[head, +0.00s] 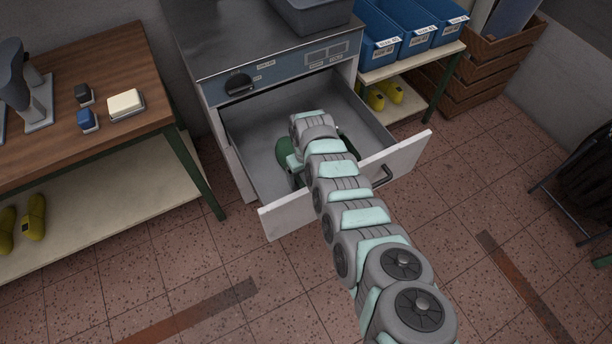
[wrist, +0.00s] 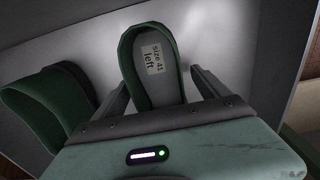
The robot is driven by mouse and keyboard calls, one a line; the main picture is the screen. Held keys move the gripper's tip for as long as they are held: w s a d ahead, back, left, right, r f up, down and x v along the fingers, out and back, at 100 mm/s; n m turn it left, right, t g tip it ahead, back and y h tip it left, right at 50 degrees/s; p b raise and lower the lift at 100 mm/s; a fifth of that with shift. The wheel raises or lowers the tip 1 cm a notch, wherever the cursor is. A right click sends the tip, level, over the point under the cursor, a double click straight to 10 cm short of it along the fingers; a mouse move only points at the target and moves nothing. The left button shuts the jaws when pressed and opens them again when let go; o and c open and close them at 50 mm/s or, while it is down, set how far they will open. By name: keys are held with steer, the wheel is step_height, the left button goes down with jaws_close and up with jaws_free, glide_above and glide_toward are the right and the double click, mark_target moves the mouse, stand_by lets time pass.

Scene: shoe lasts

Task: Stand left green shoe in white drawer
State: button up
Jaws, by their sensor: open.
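The white drawer (head: 408,157) is pulled out of the grey cabinet, and my arm reaches into it. In the wrist view, a green shoe (wrist: 128,55) with an insole label reading "size 41 left" lies between the fingers of my gripper (wrist: 160,86). The fingers are open, one on each side of the shoe. A second green shoe (wrist: 38,108) is at the left in the wrist view. In the head view, green footwear (head: 284,153) shows inside the drawer beside my arm, which hides much of it and the fingertips. The near end of the left shoe is hidden by my gripper body.
The drawer floor (head: 252,134) is bare at the left. A wooden workbench (head: 95,60) with small blocks stands left. Blue bins (head: 378,38) sit on a shelf at the right, yellow shoes (head: 385,95) below. A grey tray (head: 310,15) rests on the cabinet top.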

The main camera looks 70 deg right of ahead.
step_height(320, 180, up, 12)
steer(key=p, duration=0.3)
steer(key=shift+p, duration=0.3)
